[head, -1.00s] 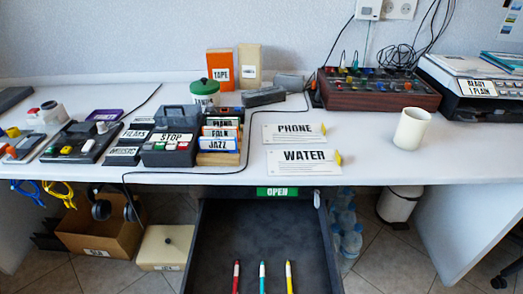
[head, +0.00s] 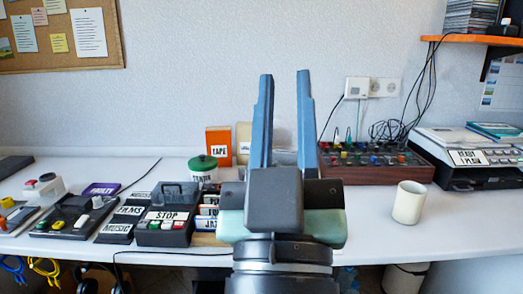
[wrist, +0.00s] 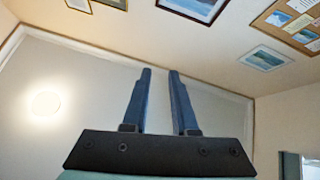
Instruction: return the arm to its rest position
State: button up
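My gripper (head: 285,80) is raised in the middle of the head view, its two blue fingers pointing up. The fingers stand apart with nothing between them. In the wrist view my gripper (wrist: 160,75) also shows open and empty, with the ceiling and a lamp (wrist: 45,103) beyond it. In the head view my gripper and wrist hide the middle of the desk, including the PHONE and WATER cards and part of the row of discs.
The white desk (head: 450,210) carries a STOP player (head: 165,222), a green-lidded tin (head: 203,168), a TAPE box (head: 218,147), a knobbed mixer (head: 375,165), a cream mug (head: 409,203) and a printer (head: 470,165). An orange shelf (head: 470,40) juts out at upper right.

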jog(key=s+a+r+m+t+y+p, duration=0.1)
jog(key=s+r+p, duration=0.1)
jog(key=r+p, duration=1.5)
jog(key=s+a+r+t+y+p, duration=0.1)
jog(key=s+r+p, duration=0.1)
jog(key=r+p, duration=1.45)
notch_tip(320, 180, down, 54)
jog(key=s+b, duration=0.1)
jog(key=b, duration=6.1)
jog(key=shift+s+a, duration=0.2)
jog(key=shift+a, duration=0.25)
jog(key=shift+f, duration=0.1)
